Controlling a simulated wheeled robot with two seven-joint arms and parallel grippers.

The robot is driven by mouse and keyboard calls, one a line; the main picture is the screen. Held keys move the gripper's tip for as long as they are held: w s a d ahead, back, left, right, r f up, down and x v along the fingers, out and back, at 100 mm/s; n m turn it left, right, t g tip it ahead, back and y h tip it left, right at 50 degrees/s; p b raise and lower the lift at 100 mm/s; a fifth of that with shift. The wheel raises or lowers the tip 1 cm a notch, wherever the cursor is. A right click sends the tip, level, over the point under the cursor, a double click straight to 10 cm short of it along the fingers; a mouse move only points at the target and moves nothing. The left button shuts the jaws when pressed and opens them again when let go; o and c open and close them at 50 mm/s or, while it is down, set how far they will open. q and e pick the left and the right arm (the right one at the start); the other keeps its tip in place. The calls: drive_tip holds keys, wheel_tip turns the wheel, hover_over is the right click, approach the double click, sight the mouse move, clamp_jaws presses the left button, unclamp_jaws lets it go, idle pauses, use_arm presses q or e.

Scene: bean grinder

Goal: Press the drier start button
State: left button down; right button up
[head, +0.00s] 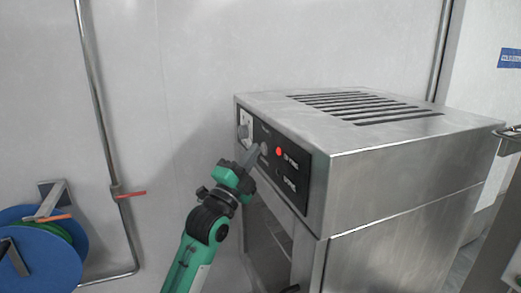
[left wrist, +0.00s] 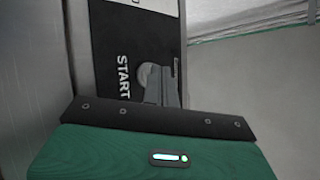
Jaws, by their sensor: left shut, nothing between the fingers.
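The drier (head: 400,165) is a grey metal box with a black control panel (head: 296,178) on its left-facing side. The panel carries a red light (head: 279,152), and a round grey button (head: 264,148) beside my gripper tip. In the left wrist view the round grey start button (left wrist: 148,74) sits next to the white word START and is partly hidden by my fingers. My left gripper (head: 250,157) is shut and empty, with its tips at the button; I cannot tell whether they touch it. My right gripper is out of view.
A vertical pipe (head: 103,130) with a red handle (head: 130,194) runs along the wall. A blue reel (head: 45,262) is at the lower left. Slotted vents (head: 365,106) cover the drier's top.

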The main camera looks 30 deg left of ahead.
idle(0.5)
use_arm(q)
drive_tip(key=shift+s+a, duration=0.5)
drive_tip(key=shift+s, duration=0.1)
drive_tip(key=s+a+b, duration=0.1)
drive_tip(key=s+a, duration=0.2)
drive_tip(key=shift+s+a, duration=0.1)
drive_tip(key=shift+s, duration=0.3)
idle(0.7)
